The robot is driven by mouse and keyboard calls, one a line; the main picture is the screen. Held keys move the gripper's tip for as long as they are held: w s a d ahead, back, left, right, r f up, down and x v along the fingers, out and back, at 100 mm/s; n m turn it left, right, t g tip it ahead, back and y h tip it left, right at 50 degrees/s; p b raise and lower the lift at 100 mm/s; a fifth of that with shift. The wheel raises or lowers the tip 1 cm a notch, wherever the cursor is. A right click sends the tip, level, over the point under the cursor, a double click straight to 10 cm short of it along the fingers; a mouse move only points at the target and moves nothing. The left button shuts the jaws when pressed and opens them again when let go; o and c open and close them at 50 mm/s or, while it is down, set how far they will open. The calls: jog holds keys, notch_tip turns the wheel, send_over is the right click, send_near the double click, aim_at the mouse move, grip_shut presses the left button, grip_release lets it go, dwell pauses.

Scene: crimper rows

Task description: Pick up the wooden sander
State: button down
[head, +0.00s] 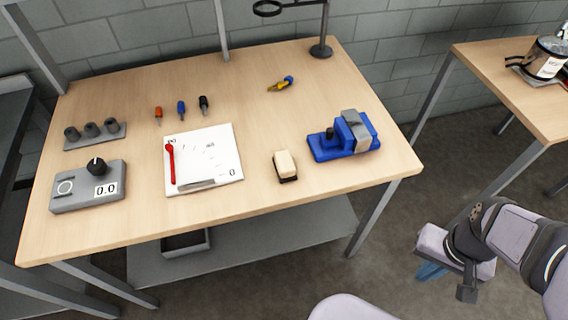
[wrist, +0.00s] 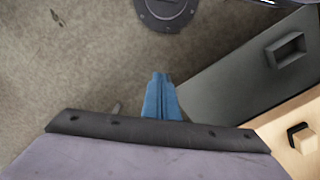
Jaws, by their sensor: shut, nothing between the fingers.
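The wooden sander (head: 285,166) is a small block with a pale wooden top and a dark base. It lies near the front edge of the wooden table (head: 255,205), right of the white sheet. In the wrist view the sander (wrist: 306,141) shows at the lower right edge, partly cut off. My gripper (head: 430,271) is out over the floor, right of the table and well apart from the sander. In the wrist view its blue fingers (wrist: 160,96) are together with nothing between them.
A blue vise-like tool (head: 330,146) stands right of the sander. A white sheet (head: 215,150) with a red tool lies to its left. A grey box with a dial (head: 75,192) is at the far left. A lower shelf (head: 290,238) runs under the table.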

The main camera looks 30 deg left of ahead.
jog(key=c, duration=1)
grip_release()
